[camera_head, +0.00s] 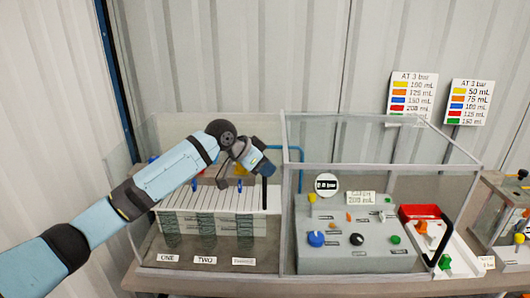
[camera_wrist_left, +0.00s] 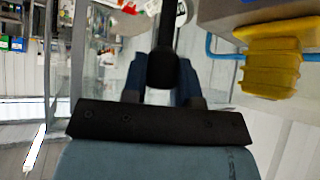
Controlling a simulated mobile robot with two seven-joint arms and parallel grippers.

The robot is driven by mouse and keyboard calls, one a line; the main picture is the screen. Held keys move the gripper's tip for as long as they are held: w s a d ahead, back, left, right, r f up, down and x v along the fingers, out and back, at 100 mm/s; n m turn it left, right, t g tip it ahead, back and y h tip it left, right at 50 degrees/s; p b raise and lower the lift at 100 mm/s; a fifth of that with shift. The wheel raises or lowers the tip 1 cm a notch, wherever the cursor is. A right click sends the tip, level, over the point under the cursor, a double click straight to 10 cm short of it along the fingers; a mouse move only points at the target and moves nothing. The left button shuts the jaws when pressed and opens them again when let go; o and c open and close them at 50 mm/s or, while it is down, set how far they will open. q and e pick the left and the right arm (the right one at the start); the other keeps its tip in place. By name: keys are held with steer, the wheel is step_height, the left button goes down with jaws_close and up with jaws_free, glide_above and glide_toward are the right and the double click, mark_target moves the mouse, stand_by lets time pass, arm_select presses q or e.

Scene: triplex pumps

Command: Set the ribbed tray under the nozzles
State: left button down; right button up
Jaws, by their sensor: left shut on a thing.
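The pale ribbed tray (camera_head: 185,199) lies level in the left bay of the clear enclosure, its dark lines running front to back. Small blue nozzles (camera_head: 240,184) show just above it. My left gripper (camera_head: 259,168) is above the tray's right end, shut on an upright black bar (camera_head: 264,192). In the left wrist view the bar (camera_wrist_left: 166,32) runs away from between the fingers (camera_wrist_left: 162,85). I cannot tell whether the bar belongs to the tray or to the enclosure. My right gripper is not in view.
A grey control box (camera_head: 345,258) with knobs fills the right bay. The enclosure's frame post (camera_head: 284,225) is close to the right of my gripper. A yellow ribbed body (camera_wrist_left: 270,62) with a blue pipe (camera_wrist_left: 222,56) is near my left wrist.

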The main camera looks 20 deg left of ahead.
arm_select(q)
steer(key=shift+s+d+f, duration=0.1)
steer(key=shift+s+d, duration=0.2)
steer(key=shift+s, duration=0.45)
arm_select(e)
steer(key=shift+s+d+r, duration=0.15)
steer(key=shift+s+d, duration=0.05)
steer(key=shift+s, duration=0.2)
arm_select(q)
steer(key=c, duration=1.3)
jaws_free()
steer(key=shift+c, duration=0.2)
steer(key=o, duration=0.4)
steer(key=shift+s, duration=0.1)
steer(key=shift+c, duration=0.2)
steer(key=shift+o, duration=0.4)
steer(key=shift+s, duration=0.1)
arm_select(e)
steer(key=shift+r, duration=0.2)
